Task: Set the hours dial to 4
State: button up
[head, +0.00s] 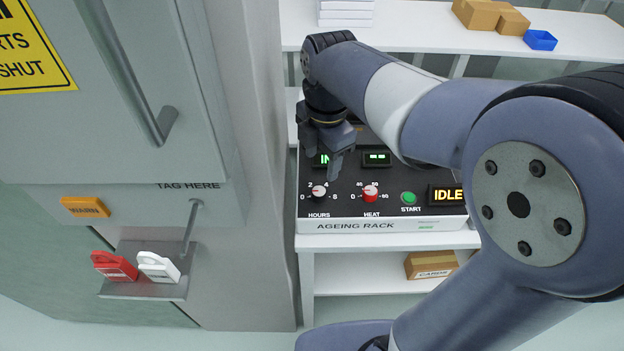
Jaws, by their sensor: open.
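The hours dial (319,191) is a small pale knob at the left of the dark control panel (374,206). A scale with 0, 2, 4 and a last figure at the right runs around it. Its pointer is too small to read surely. My gripper (322,157) is open and empty, above and behind the hours dial, apart from it in the picture. It covers part of a green display (322,160) showing "IN". The heat dial (370,192), red and white, is to the right, with its own scale.
A grey cabinet (120,120) stands left, with a tray (140,290) of red and white tags. A cardboard box (430,264) is on the lower shelf.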

aim_at(319, 191)
jog(key=f, duration=1)
jog(key=shift+w+a+b, duration=0.1)
jog(key=shift+w+b, duration=0.1)
jog(key=shift+b, duration=0.2)
jog(key=shift+c, duration=0.5)
jog(key=shift+r, duration=0.1)
jog(key=c, duration=0.9)
jog(key=shift+o, duration=0.2)
